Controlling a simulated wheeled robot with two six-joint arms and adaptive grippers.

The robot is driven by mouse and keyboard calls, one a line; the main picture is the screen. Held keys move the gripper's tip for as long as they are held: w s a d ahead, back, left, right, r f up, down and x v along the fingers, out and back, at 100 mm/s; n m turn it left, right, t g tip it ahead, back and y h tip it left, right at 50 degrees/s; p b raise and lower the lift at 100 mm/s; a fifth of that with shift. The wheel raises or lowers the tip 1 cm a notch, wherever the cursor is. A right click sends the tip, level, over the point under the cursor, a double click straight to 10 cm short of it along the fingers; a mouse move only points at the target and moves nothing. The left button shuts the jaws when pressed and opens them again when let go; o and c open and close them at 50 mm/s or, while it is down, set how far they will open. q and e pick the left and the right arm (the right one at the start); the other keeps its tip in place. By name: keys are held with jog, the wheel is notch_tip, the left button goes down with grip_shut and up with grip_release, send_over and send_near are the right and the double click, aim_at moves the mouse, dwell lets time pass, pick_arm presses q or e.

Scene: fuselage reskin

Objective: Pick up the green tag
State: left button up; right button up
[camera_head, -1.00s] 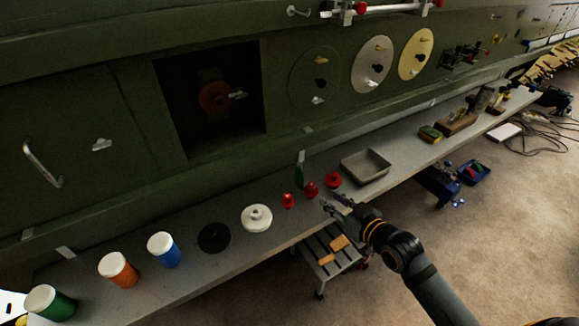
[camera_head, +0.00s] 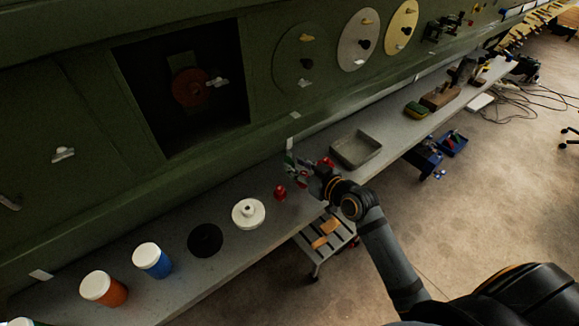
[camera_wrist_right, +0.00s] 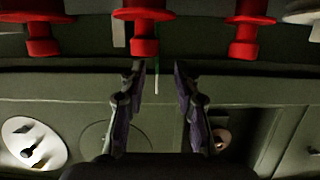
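The green tag (camera_head: 289,159) is a small thin upright piece at the back of the grey shelf, against the dark green fuselage wall. My right gripper (camera_head: 300,172) reaches over the shelf close to the tag and partly covers the red knobs. In the wrist view the right gripper (camera_wrist_right: 158,75) is open, with a clear gap between its fingers. Whether a finger touches the tag cannot be told. My left gripper is not in view.
Red knobs (camera_head: 280,193) (camera_wrist_right: 143,40) stand near the gripper. A grey tray (camera_head: 356,150) is to the right. A white flanged disc (camera_head: 248,213), a black disc (camera_head: 205,240) and lidded jars (camera_head: 152,260) are to the left. A step stool (camera_head: 325,240) stands below.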

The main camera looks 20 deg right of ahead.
aim_at(289, 176)
jog(key=p+x, duration=0.1)
jog(key=x, duration=0.3)
jog(key=shift+w+d+f, duration=0.15)
jog(key=shift+w+f, duration=0.25)
jog(key=shift+s+r, duration=0.1)
jog(key=shift+s, duration=0.05)
jog(key=shift+c, duration=3.2)
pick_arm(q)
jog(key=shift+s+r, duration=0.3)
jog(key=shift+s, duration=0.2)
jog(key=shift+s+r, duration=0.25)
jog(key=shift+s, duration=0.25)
pick_arm(e)
grip_shut()
